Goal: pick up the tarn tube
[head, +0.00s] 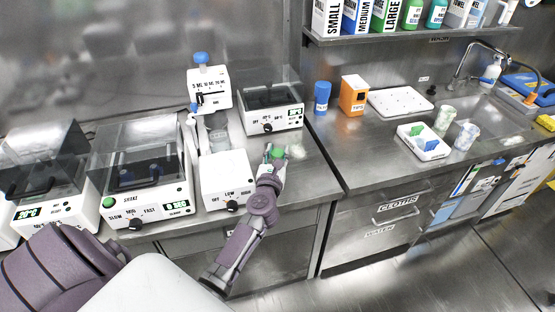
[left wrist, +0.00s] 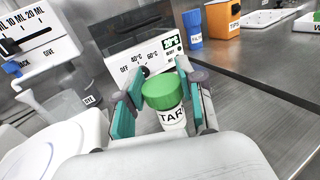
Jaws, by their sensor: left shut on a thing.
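The tarn tube (left wrist: 170,118) is a small white tube with a green cap and a label of which "TAR" shows. In the left wrist view it stands upright between the two teal-padded fingers of my left gripper (left wrist: 160,98), which is shut on it. In the head view only its green cap (head: 277,153) shows clearly, at the end of my left arm. I cannot tell whether its base touches the bench; its lower part is hidden by my gripper. My right gripper is not in view.
A heater box (head: 270,108) stands just behind the tube. A white machine with a knob (head: 228,178) is close on the left. A blue container (head: 322,97) and an orange tips box (head: 353,95) stand at the right. Bare steel bench (head: 310,170) lies right of the tube.

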